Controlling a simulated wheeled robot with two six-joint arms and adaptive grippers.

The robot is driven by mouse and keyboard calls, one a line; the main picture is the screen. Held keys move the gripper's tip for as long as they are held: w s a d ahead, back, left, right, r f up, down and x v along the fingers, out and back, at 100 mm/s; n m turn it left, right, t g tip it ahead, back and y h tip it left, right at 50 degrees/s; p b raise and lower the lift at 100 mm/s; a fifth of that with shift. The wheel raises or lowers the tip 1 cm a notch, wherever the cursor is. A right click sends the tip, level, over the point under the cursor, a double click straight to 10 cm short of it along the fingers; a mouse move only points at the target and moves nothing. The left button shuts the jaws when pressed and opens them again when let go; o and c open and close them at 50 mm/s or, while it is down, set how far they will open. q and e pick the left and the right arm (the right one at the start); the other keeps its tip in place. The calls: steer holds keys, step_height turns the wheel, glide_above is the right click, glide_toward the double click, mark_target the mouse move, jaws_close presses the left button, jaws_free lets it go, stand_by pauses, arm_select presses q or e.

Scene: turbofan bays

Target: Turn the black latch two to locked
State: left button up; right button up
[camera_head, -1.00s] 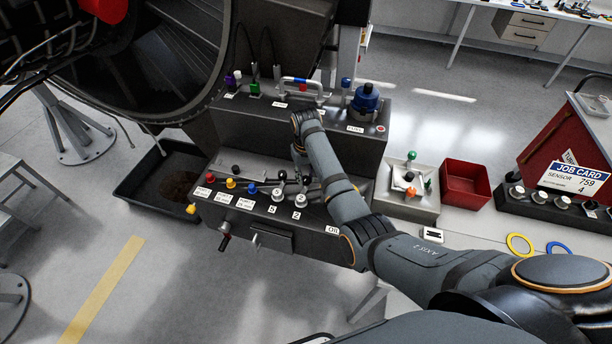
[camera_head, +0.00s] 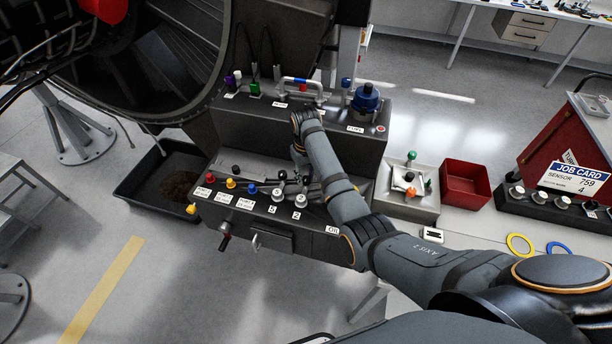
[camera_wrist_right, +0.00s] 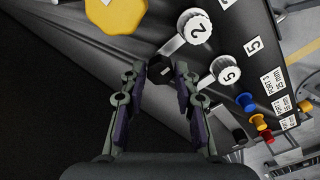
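A dark control box (camera_head: 262,228) stands at centre in the head view. Two white round hubs on its top are numbered 5 (camera_wrist_right: 228,70) and 2 (camera_wrist_right: 195,28) in the right wrist view. A pale lever runs from hub 2 towards a black faceted knob (camera_wrist_right: 160,69), which appears to be its handle. My right gripper (camera_wrist_right: 160,78) is open, with one fingertip on each side of this black knob. A small gap seems to show at the sides; contact is unclear. In the head view my right arm hides part of the box top. My left gripper is not in view.
Red, yellow and blue (camera_head: 252,189) knobs line the box's left part. A raised rear block carries a blue cap (camera_head: 366,97) and a handle (camera_head: 303,85). A red bin (camera_head: 465,183) and a grey switch plate (camera_head: 408,208) stand to the right. A large engine ring is behind left.

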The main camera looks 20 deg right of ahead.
mark_target(306, 178)
steer(key=shift+o, duration=1.3)
steer(key=shift+r, duration=0.1)
step_height(306, 178, up, 7)
steer(key=shift+r, duration=0.15)
